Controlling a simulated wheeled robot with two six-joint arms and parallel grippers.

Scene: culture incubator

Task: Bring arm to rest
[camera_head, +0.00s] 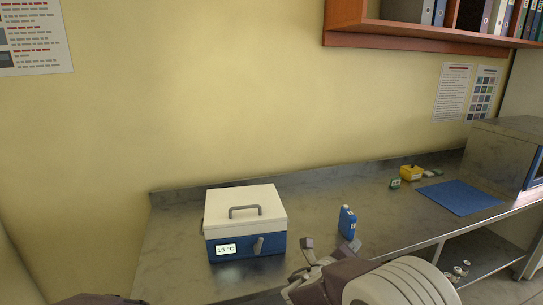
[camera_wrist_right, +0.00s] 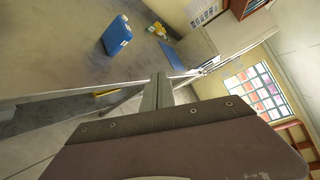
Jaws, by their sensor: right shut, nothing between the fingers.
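My right arm comes in from the bottom right in the head view. Its gripper (camera_head: 307,244) is just in front of the worktop's contents, between the incubator box and the blue bottle in the picture. In the right wrist view the fingers (camera_wrist_right: 159,88) are together, with nothing held. My left gripper does not show; only a dark piece, apparently of my left arm, shows at the bottom left edge of the head view.
The closed white-and-blue incubator box (camera_head: 245,222) reads 15 °C. A blue bottle (camera_head: 347,223) stands upright on the grey worktop (camera_head: 175,240). Farther right are a yellow box (camera_head: 411,172), a blue mat (camera_head: 459,197) and a grey cabinet (camera_head: 497,155). An open shelf (camera_head: 470,252) is below.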

